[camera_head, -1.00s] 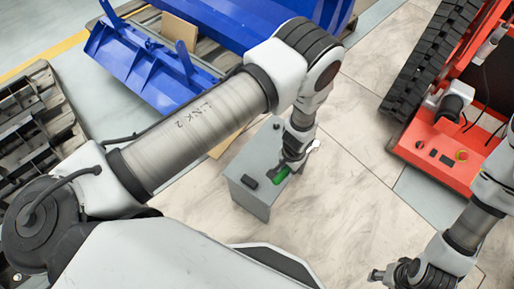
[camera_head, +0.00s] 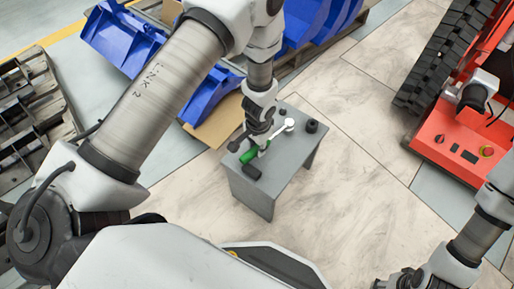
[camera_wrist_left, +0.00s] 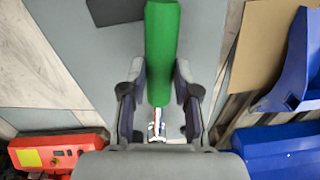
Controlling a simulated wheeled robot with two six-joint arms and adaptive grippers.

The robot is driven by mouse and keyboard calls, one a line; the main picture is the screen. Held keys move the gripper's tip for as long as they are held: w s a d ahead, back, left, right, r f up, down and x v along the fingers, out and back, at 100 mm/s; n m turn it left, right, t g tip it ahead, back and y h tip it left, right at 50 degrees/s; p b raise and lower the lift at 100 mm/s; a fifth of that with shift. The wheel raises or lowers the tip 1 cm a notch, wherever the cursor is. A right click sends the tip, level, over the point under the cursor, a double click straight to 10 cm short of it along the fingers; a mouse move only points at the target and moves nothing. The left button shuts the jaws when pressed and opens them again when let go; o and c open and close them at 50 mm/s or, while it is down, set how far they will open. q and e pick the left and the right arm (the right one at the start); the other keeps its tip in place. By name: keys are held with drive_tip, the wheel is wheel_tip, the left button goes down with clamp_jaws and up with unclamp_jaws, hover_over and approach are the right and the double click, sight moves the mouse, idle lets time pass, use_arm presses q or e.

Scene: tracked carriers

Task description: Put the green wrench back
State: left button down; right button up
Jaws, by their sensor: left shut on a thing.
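The green wrench has a green handle (camera_head: 249,156) and a shiny metal head (camera_head: 289,124). My left gripper (camera_head: 256,146) is shut on the green wrench, over the top of a small grey table (camera_head: 287,158). In the left wrist view the green handle (camera_wrist_left: 161,50) stands between the two fingers (camera_wrist_left: 160,95), with the metal part below it. I cannot tell whether the wrench touches the tabletop. My right gripper (camera_head: 388,283) is at the bottom edge, partly cut off, and away from the table.
A black block (camera_head: 252,172) lies on the table's near side and a dark round piece (camera_head: 311,126) on its far right corner. A red tracked machine (camera_head: 456,150) stands at the right. Blue metal parts (camera_head: 210,92) and cardboard lie behind. The floor right of the table is clear.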

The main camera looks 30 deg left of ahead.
use_arm(q)
drive_tip(key=shift+f, duration=0.15)
drive_tip(key=c, duration=0.9)
unclamp_jaws()
drive_tip(key=shift+o, duration=0.2)
wheel_tip(320, 180, up, 12)
drive_tip(key=p, duration=1)
drive_tip(key=shift+s+d, duration=0.2)
drive_tip(key=shift+d, duration=0.1)
